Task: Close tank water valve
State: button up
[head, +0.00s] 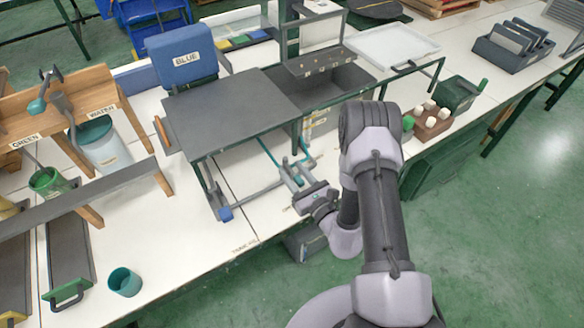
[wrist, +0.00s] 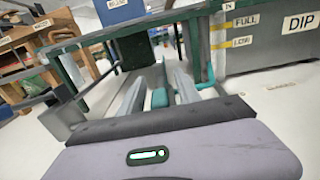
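My gripper (head: 294,172) reaches low beside the dark-topped stand, at the front of the white table. In the wrist view its two grey fingers (wrist: 158,78) are apart. A small teal block (wrist: 160,98), perhaps the valve's handle, shows between them, with gaps visible on both sides; I cannot tell whether either finger touches it. The grey tank (wrist: 265,45) marked DIP, FULL and LOW is on the right. The valve's setting cannot be read.
The dark-topped stand (head: 232,108) is close left of my gripper, with a blue box labelled BLUE (head: 182,55) behind it. A wooden rack (head: 62,100) with GREEN and WATER signs is at left. A teal cup (head: 125,281) sits near the front edge.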

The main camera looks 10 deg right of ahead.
grip_shut()
dwell(1.4)
